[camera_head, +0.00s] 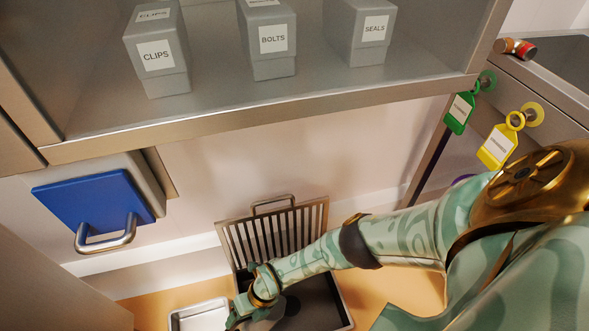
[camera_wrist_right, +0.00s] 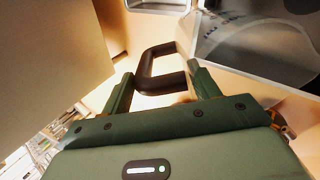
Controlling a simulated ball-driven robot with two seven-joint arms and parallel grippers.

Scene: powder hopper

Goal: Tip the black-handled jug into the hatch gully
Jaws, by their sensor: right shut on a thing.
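My right gripper (camera_head: 236,318) is low in the head view, at the near left part of the hatch gully (camera_head: 318,300), a dark recess in the floor. Its slatted metal grate (camera_head: 300,222) stands raised at the back. In the right wrist view my right gripper (camera_wrist_right: 160,88) is shut on the black handle (camera_wrist_right: 165,84) of the jug. My left gripper is not in view.
A pale metal tray (camera_head: 198,316) lies left of the gully. A blue lid (camera_head: 92,208) with a metal handle juts from the wall. A shelf (camera_head: 270,112) overhead holds grey boxes. Green (camera_head: 459,112) and yellow (camera_head: 497,148) tags hang at right.

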